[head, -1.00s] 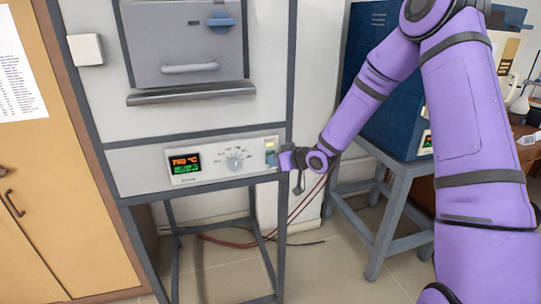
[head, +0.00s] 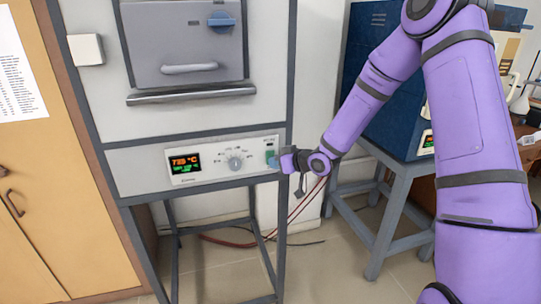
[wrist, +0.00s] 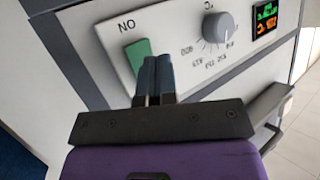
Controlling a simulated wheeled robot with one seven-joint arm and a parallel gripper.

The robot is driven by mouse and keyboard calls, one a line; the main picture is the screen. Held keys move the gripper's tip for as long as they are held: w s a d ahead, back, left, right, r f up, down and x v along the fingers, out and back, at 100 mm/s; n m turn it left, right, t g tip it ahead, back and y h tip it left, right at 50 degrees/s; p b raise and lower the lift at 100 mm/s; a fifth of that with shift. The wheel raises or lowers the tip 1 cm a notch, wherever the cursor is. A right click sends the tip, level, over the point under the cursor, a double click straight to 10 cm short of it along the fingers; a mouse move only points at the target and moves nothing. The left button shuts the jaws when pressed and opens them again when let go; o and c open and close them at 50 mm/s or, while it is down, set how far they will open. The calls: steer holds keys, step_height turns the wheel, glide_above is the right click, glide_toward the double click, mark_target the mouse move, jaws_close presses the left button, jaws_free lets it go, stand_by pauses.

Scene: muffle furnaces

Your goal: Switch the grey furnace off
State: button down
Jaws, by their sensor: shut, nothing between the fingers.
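The grey furnace (head: 185,104) stands in a dark frame, its door shut. Its control panel (head: 125,172) carries a lit display (head: 186,162) with orange and green digits, a round knob (head: 234,163) and a green rocker switch (head: 270,155) at the right end. In the wrist view the green switch (wrist: 139,54) has an upside-down "ON" label beside it, and the knob (wrist: 217,27) is to its right. My gripper (wrist: 157,66) is shut and empty, its fingertips right beside the switch and partly covering its edge. I cannot tell whether they touch it.
A blue furnace (head: 385,105) stands on a grey stand (head: 397,205) at the right, behind my arm. A wooden cabinet (head: 55,200) is at the left. Red cables (head: 228,242) lie on the floor below the panel.

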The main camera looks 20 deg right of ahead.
steer(key=s, duration=0.5)
steer(key=shift+f, duration=0.35)
stand_by(0.4)
